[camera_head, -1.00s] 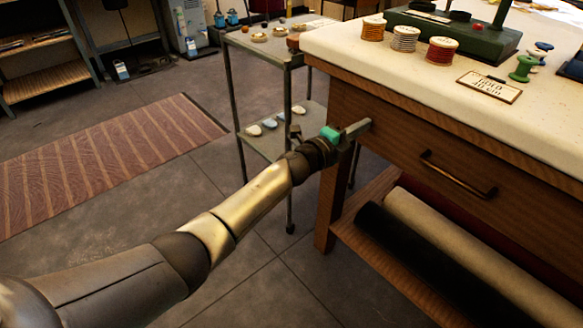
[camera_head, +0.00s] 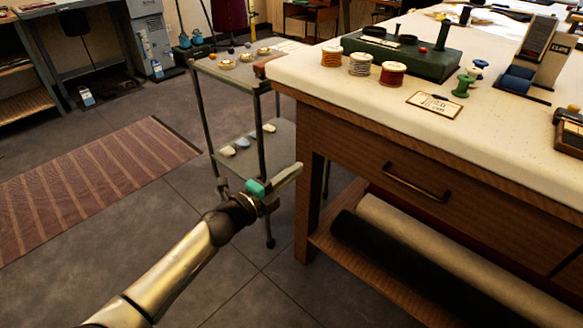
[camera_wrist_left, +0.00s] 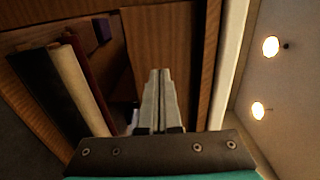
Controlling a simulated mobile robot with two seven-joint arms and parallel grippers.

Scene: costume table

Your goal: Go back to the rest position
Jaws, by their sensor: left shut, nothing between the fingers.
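My left gripper (camera_head: 290,177) is at the left front of the wooden table (camera_head: 345,150), in the gap between the table's leg and the grey cart. It is shut and empty. In the left wrist view its two fingers (camera_wrist_left: 159,85) lie together, pointing at the table's wooden side, with nothing between them. I cannot tell whether the fingertips touch the table, but they look apart from it in the head view. My right gripper does not show in either view.
The grey cart (camera_head: 258,86) stands close behind my left gripper. Thread spools (camera_head: 392,74), a green stand (camera_head: 400,55) and a small sign (camera_head: 433,104) are on the tabletop. Fabric rolls (camera_head: 400,262) lie on the lower shelf. Floor with a striped rug (camera_head: 100,170) is clear to the left.

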